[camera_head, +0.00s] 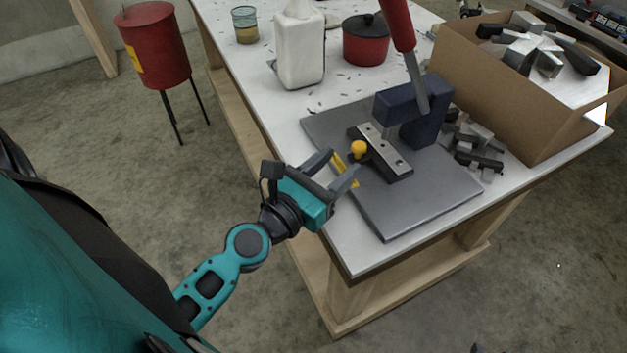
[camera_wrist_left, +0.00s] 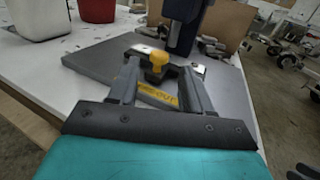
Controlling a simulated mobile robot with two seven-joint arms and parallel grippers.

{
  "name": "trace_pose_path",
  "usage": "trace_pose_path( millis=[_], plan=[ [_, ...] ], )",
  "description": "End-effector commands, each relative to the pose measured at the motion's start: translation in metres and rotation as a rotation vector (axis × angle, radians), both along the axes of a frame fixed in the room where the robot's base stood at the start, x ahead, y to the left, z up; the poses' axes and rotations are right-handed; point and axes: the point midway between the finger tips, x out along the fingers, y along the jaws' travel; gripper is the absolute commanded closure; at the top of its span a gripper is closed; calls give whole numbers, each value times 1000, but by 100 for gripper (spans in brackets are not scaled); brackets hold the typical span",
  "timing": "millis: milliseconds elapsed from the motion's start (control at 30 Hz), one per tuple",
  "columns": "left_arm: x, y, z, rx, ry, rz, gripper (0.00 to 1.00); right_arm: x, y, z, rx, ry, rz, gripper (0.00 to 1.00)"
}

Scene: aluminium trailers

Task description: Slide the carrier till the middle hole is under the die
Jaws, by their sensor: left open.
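The carrier is a light metal strip with dark holes (camera_head: 386,149) lying in a dark guide on the grey base plate (camera_head: 425,207). A yellow knob (camera_head: 358,149) stands on its near side. The dark blue press (camera_head: 425,118) with a red-handled lever (camera_head: 400,25) stands just behind the carrier. The die and which hole lies under it cannot be made out. My left gripper (camera_head: 345,164) is open, its fingertips just short of the knob. In the left wrist view the knob (camera_wrist_left: 157,61) shows between the two fingers, apart from them.
A cardboard box (camera_head: 520,100) of metal pieces stands at the right, with loose pieces (camera_head: 475,150) beside the press. A white bottle (camera_head: 299,50), a red pot (camera_head: 366,40) and a glass jar (camera_head: 245,25) stand farther back. The table's left edge runs beneath my left gripper.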

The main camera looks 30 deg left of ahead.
Motion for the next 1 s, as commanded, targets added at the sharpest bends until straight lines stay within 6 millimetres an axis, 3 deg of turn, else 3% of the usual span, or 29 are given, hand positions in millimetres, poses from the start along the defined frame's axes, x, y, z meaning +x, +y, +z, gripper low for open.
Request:
trace_pose_path(
  millis=[200, 400, 1000],
  plan=[
    [-36, 4, -4, 0, 2, -3, 51, 0, 0, -19, 0, 1, 0, 57],
    [-53, 7, -1, 1, -1, -1, 51, -1, 2, -26, 3, 13, 3, 57],
    [-57, 8, 1, -1, -2, 0, 51, 4, 6, -18, 12, -7, 9, 57]
  ],
)
